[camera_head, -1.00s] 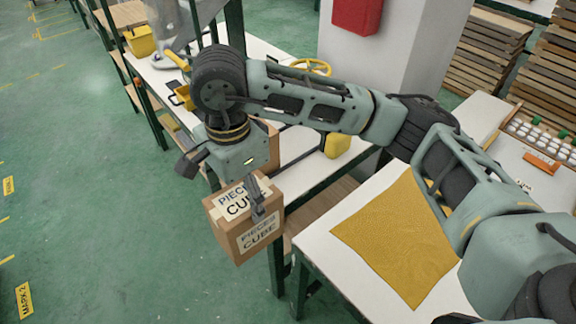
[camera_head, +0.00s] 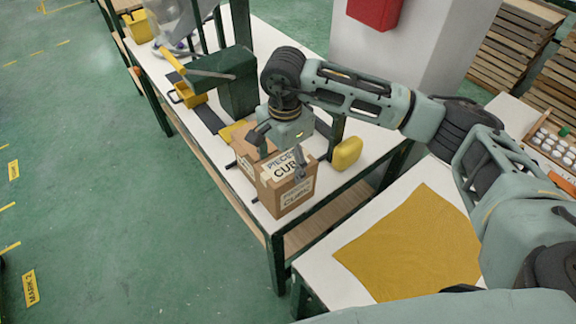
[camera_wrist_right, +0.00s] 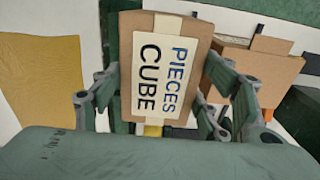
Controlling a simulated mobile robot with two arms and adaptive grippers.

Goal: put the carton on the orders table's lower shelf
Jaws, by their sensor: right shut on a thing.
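My right gripper (camera_head: 281,155) points down and is shut on a brown carton (camera_head: 287,192) labelled "PIECES CUBE". The carton hangs nearly upright and appears over the near corner of the white-topped table (camera_head: 262,208). I cannot tell whether its bottom touches the top. In the right wrist view the carton (camera_wrist_right: 157,70) sits between the two fingers, its label facing the camera. A wooden lower shelf (camera_head: 313,226) shows under this table, partly hidden by the top and legs. My left gripper is not in view.
A second brown box (camera_head: 243,150) stands right behind the held carton; it also shows in the right wrist view (camera_wrist_right: 255,68). A yellow object (camera_head: 347,153) and a green machine (camera_head: 238,82) stand on the same table. A yellow mat (camera_head: 410,245) lies on the nearer table. Floor at left is clear.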

